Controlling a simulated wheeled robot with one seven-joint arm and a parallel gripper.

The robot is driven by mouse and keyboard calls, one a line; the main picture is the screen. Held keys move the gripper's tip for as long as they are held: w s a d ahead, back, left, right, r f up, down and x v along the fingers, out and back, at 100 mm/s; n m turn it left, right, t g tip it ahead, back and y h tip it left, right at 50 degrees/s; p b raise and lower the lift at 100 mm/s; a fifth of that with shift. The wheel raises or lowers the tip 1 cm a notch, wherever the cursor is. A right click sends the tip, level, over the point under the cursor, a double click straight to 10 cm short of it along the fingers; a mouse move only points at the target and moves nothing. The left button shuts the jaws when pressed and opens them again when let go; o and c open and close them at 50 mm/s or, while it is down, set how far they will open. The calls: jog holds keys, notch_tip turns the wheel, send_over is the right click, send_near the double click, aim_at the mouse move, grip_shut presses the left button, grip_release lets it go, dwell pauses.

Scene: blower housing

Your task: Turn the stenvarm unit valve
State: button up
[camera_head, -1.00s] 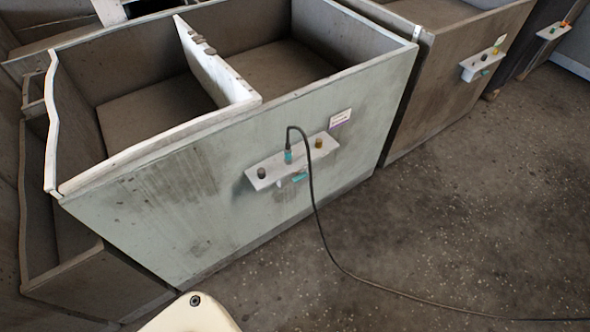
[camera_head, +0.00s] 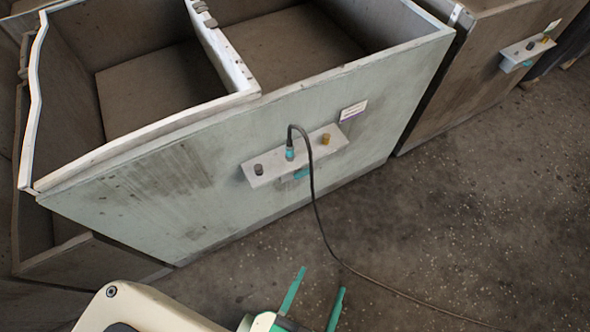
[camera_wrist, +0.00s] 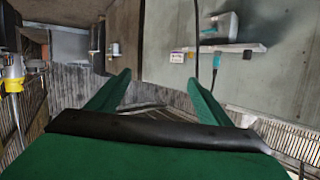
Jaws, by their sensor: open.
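The nearest grey-green housing carries a pale bracket (camera_head: 270,172) on its front wall. Beneath it a teal handle (camera_head: 301,173), seemingly the valve, is partly hidden; in the wrist view a teal handle (camera_wrist: 209,30) shows beside the bracket. On top are a dark knob (camera_head: 258,169), a teal plug with a black cable (camera_head: 290,153) and a brass knob (camera_head: 326,138). The label (camera_head: 353,111) above is too small to read. My gripper (camera_head: 321,279), with green fingers, is open and empty, in front of and below the bracket, apart from it.
The black cable (camera_head: 322,232) loops from the plug down onto the floor, passing near my gripper. A second housing (camera_head: 478,90) with a similar bracket (camera_head: 527,52) stands at the right. The floor (camera_head: 480,230) at the lower right is otherwise clear.

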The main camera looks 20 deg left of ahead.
jog(key=w+f+m+g, duration=0.2)
jog(key=f+m, duration=0.2)
jog(key=f, duration=0.5)
jog(key=w+f+m+g, duration=0.1)
jog(key=w+f+m, duration=0.25)
jog(key=f, duration=0.45)
jog(key=m+y, duration=1.4)
jog(key=m, duration=0.3)
send_near(304, 176)
jog(key=shift+g, duration=0.4)
jog(key=x, duration=0.9)
jog(key=shift+w+d+r, duration=0.1)
jog(key=shift+w+r, duration=0.1)
jog(key=shift+r, duration=0.15)
jog(key=c, duration=1)
